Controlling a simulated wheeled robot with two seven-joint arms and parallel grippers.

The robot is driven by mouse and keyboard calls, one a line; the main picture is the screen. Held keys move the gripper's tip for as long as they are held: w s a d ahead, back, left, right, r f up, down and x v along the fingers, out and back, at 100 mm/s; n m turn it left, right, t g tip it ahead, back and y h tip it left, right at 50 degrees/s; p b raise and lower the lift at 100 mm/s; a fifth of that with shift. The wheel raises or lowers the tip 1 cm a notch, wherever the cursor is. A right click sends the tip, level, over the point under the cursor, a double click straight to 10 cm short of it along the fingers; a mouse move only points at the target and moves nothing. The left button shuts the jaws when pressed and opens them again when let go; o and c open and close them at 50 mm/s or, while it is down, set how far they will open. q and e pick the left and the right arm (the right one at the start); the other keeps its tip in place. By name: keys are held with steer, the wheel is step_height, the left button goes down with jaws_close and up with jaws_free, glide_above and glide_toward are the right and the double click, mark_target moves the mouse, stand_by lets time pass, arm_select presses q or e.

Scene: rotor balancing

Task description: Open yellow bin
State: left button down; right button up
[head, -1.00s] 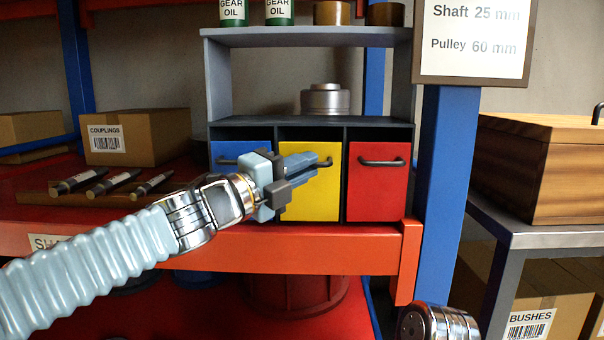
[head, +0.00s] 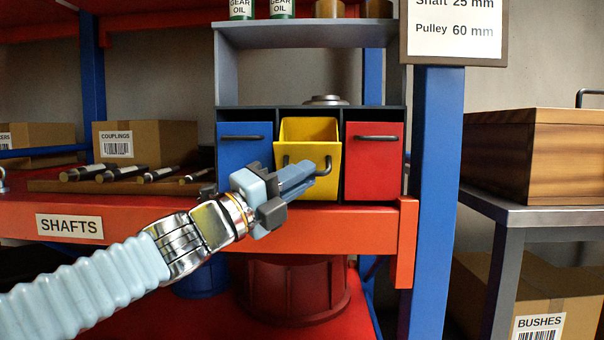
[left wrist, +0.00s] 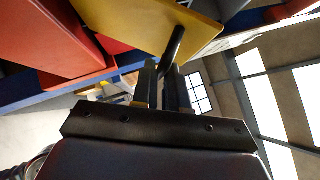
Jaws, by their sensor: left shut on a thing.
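The yellow bin (head: 308,130) sits between the blue bin (head: 245,160) and the red bin (head: 372,165) in the dark cabinet. It is tilted forward at the top, and part of its inside shows. My left gripper (head: 305,178) is in front of the yellow bin, shut on its dark handle (head: 287,163). In the left wrist view, the handle (left wrist: 174,48) runs between the two fingers (left wrist: 162,88), below the yellow front (left wrist: 135,22). My right gripper is not in view.
The blue and red bins are shut on either side. An orange shelf beam (head: 320,222) runs below the bins, and a blue post (head: 436,180) stands to the right. A grey shelf (head: 300,36) with cans is above. Shafts lie on a rack at left.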

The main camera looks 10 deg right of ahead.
arm_select(q)
steer(key=shift+f, duration=0.85)
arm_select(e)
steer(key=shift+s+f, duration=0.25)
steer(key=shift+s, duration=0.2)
arm_select(q)
steer(key=shift+w+a+f, duration=0.1)
steer(key=c, duration=1.2)
jaws_free()
steer(key=shift+w, duration=0.1)
steer(key=shift+s+r, duration=0.2)
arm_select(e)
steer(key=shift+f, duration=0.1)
arm_select(q)
steer(key=b+v, duration=0.1)
steer(key=v, duration=1.2)
steer(key=shift+a, duration=0.35)
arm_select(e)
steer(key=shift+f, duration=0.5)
arm_select(q)
steer(key=shift+s, duration=0.1)
